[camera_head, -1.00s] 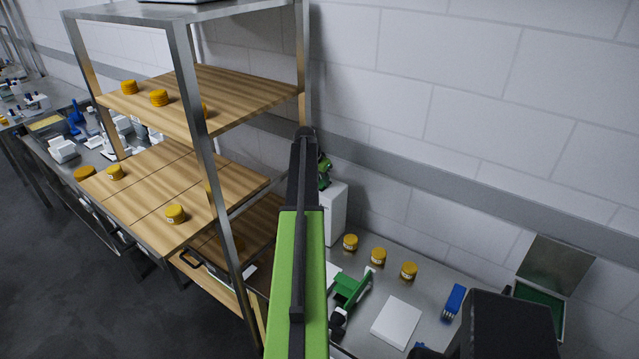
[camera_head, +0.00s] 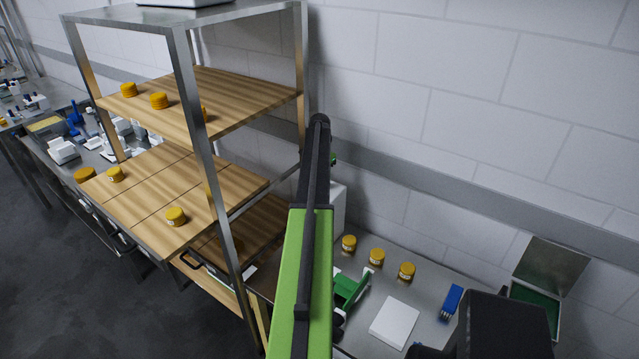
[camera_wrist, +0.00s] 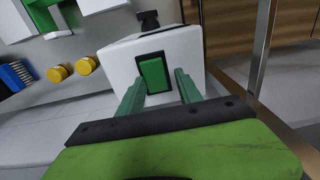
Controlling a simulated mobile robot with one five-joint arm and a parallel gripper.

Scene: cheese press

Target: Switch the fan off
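A white box (camera_wrist: 185,45) with a large green rocker switch (camera_wrist: 153,74) in a black frame is close ahead in the wrist view. A dark knob-like part is at its far edge. I cannot tell for sure that this box is the fan. My gripper (camera_wrist: 159,78) is open and empty, its two green fingers on either side of the switch. Whether the fingertips touch the box is unclear. In the head view the white box (camera_head: 338,207) stands against the wall, partly hidden by my arm. My gripper is mostly hidden there.
A wooden-shelved metal rack (camera_head: 200,125) with several yellow jars stands left of my arm. Yellow jars (camera_head: 377,256), a white slab (camera_head: 394,322), a green tool (camera_head: 350,290) and a blue brush (camera_head: 452,300) lie on the metal bench right of it.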

